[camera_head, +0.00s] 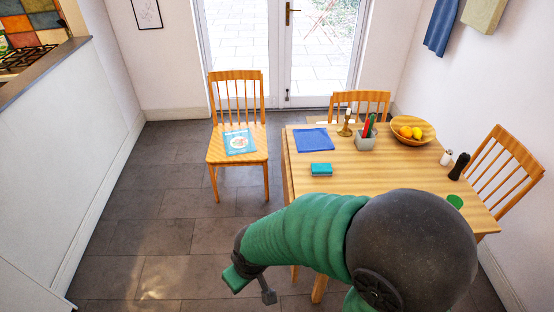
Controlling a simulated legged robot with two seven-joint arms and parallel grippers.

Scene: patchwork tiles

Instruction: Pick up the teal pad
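The teal pad (321,169) is a small flat rectangular block lying on the wooden table (375,175), near its left side. One thick green arm of mine comes in from the lower right, and I take it for my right arm. Its hand end, my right gripper (252,284), hangs low over the floor, left of the table's front and well apart from the pad. Two parts show at its end, but I cannot tell whether the fingers are open or shut. My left gripper is not in view.
On the table are a blue cloth (313,140), a grey holder (365,140), a candlestick (346,124), a fruit bowl (412,131) and a black mill (459,166). Chairs stand around it; the left one (237,135) holds a booklet. Floor at left is clear.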

